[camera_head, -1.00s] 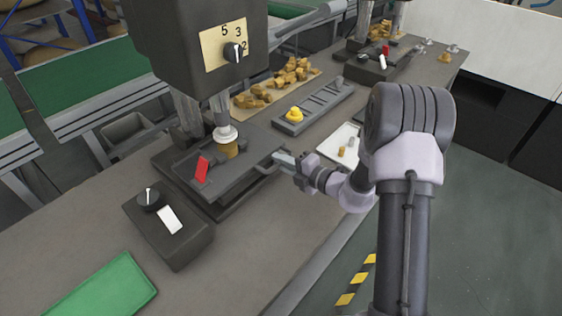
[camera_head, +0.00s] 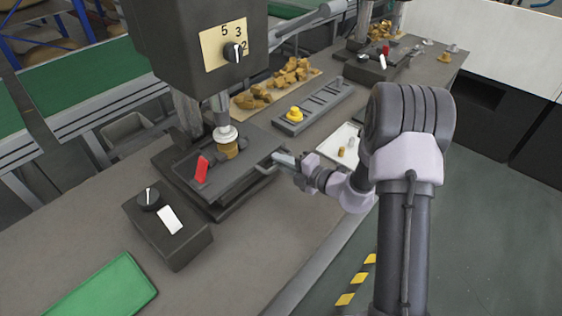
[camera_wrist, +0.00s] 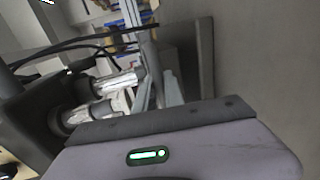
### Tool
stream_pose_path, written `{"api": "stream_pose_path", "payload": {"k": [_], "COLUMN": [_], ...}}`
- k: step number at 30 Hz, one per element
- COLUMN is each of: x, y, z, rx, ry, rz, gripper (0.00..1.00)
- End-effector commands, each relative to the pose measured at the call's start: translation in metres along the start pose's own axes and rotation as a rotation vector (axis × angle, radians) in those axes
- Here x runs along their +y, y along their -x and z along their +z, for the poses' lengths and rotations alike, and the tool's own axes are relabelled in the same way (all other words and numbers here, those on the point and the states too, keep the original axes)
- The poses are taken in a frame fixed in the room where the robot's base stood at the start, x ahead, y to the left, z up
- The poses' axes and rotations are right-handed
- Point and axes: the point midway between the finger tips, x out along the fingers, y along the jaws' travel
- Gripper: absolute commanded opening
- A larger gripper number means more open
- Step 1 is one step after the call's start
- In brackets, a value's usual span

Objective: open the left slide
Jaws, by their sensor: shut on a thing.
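The left slide (camera_head: 237,177) is a dark flat plate on the near press, under the spindle with a brass-coloured piece (camera_head: 229,150) below it. A red lever (camera_head: 201,169) stands at its left side. A thin handle (camera_head: 265,167) sticks out at the slide's right end. My gripper (camera_head: 279,158) is at this handle, with its fingers shut on it. In the wrist view my gripper's pale fingers (camera_wrist: 167,88) show at a steep angle, and the handle cannot be made out clearly there.
A control box (camera_head: 168,228) with a knob and white switch stands left of the slide. A green mat (camera_head: 103,289) lies at the front left. A second press station (camera_head: 372,66) stands farther back.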

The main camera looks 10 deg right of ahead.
Motion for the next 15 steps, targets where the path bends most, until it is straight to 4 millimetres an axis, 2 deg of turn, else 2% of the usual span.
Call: {"api": "stream_pose_path", "payload": {"k": [5,8,11,15], "x": [0.000,-0.002,-0.004,-0.010], "y": [0.003,0.011,0.026,0.057], "z": [0.000,0.001,0.001,0.001], "rx": [-0.001,-0.003,-0.004,-0.005], "ry": [0.000,-0.002,-0.004,-0.004], "rz": [0.000,-0.001,-0.002,-0.002], "gripper": [0.00,0.00,0.00,0.00]}}
